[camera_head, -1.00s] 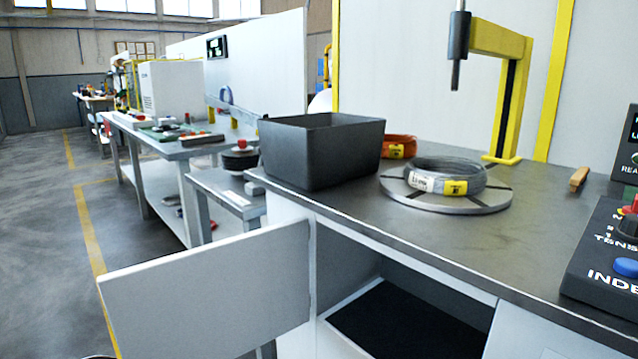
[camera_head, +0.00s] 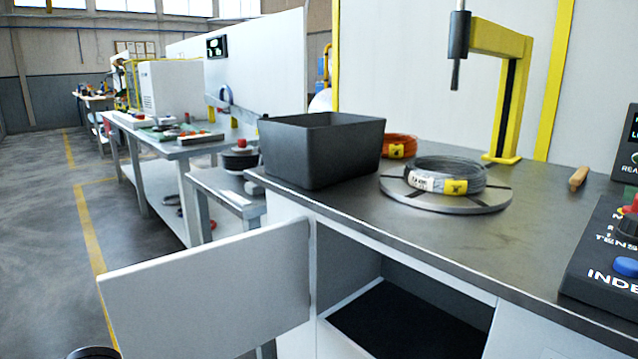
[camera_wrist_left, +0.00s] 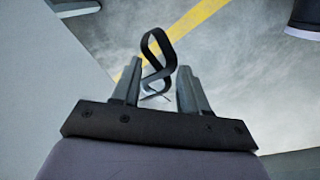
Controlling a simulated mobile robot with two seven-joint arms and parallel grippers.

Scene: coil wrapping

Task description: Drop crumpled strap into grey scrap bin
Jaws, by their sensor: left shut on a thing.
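A crumpled black strap (camera_wrist_left: 156,50), a thin band bent into loops, is in the left wrist view. My left gripper (camera_wrist_left: 160,68) is shut on it, and the loops stick out past the fingertips above the floor. Exactly where the fingers pinch it is hard to see. In the head view, a dark grey open-topped bin (camera_head: 335,160) stands at the left corner of the workbench; its inside floor is hidden. The strap and my left gripper cannot be made out in the head view. My right gripper is in neither view.
The workbench (camera_head: 440,235) carries a grey wire coil (camera_head: 450,167) on a round turntable (camera_head: 440,203), an orange coil (camera_head: 398,139), a yellow post arm (camera_head: 508,100) and a control panel (camera_head: 605,260). A white panel (camera_head: 215,290) juts out below the bin. Floor at left is clear.

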